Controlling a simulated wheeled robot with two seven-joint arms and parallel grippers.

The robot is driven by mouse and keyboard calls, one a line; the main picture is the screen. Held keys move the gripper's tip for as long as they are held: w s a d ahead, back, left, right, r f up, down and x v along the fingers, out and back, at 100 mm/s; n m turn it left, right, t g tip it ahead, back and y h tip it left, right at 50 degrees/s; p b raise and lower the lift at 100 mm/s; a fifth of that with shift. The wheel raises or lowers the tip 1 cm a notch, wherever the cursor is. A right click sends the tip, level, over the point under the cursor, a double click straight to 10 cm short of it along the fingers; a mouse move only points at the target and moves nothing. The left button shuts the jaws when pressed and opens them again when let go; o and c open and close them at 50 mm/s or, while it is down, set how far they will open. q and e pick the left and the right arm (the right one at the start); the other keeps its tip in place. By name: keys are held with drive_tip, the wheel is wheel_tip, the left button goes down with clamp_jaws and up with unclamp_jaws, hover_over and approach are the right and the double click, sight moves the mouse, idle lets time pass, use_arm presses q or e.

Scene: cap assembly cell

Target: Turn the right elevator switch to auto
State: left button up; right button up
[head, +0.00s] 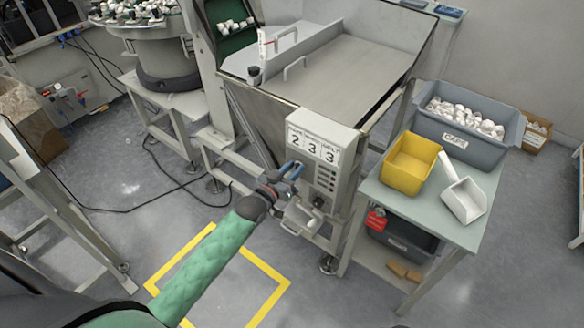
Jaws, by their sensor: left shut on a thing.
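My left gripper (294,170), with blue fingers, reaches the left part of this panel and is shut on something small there. The fingers hide what they hold, apparently a switch on the panel. The switch's setting and its labels cannot be read. My right gripper is not in view.
A side table (448,229) at the right holds a grey bin of white caps (427,124), a yellow bin (394,175) and a white scoop (463,201). A red padlock-like item (376,220) hangs near the table's left edge. The yellow-marked floor (262,266) is clear.

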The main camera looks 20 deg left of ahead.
use_arm(q)
drive_tip(key=shift+d+m, duration=0.1)
drive_tip(key=shift+m, duration=1)
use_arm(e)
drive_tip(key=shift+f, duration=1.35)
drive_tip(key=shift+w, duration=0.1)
use_arm(q)
drive_tip(key=o, duration=1)
drive_tip(key=shift+s, duration=0.1)
drive_tip(key=shift+s, duration=0.25)
drive_tip(key=b+v, duration=0.1)
drive_tip(key=v, duration=0.6)
drive_tip(key=shift+b, duration=0.35)
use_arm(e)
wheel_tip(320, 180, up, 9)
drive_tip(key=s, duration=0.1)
